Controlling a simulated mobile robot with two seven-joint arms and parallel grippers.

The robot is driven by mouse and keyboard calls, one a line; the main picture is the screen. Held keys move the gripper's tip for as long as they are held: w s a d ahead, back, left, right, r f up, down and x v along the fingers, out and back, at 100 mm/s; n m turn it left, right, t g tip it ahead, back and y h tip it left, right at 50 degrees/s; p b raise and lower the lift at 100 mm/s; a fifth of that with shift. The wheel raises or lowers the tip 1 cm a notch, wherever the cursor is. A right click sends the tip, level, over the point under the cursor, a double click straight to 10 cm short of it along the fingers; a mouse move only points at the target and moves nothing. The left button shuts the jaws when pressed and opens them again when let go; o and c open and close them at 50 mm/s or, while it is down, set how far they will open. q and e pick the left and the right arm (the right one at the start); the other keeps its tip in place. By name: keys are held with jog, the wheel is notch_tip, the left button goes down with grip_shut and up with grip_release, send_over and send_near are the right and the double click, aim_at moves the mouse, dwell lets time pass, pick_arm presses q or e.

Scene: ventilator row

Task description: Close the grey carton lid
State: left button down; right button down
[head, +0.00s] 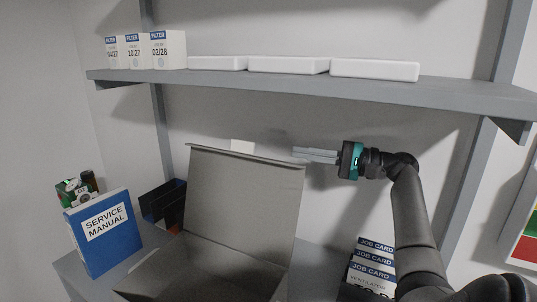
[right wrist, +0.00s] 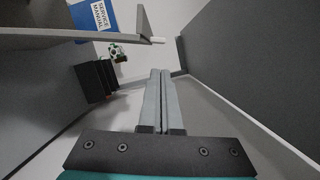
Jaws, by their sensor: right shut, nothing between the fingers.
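The grey carton (head: 200,270) stands on the lower surface, its lid (head: 243,205) raised and leaning slightly back. My right gripper (head: 297,153) is shut and empty, pointing left at the lid's upper right corner. Its tips overlap the area just above that corner in the head view; I cannot tell whether they touch. In the right wrist view the shut fingers (right wrist: 160,75) reach forward, and what looks like the lid (right wrist: 70,42) shows as a grey panel at upper left, apart from the tips. My left gripper is not in view.
A shelf (head: 280,87) with white boxes (head: 375,70) and filter cartons (head: 168,50) runs above. The blue service manual (head: 104,240) and dark holders (head: 162,205) stand left of the carton. Job card boxes (head: 372,268) stand right of it.

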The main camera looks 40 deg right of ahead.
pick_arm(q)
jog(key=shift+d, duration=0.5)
pick_arm(e)
jog(key=x, duration=0.9)
jog(key=shift+w+a, duration=0.25)
jog(key=shift+w, duration=0.1)
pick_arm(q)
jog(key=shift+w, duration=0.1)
pick_arm(e)
jog(key=shift+r, duration=0.15)
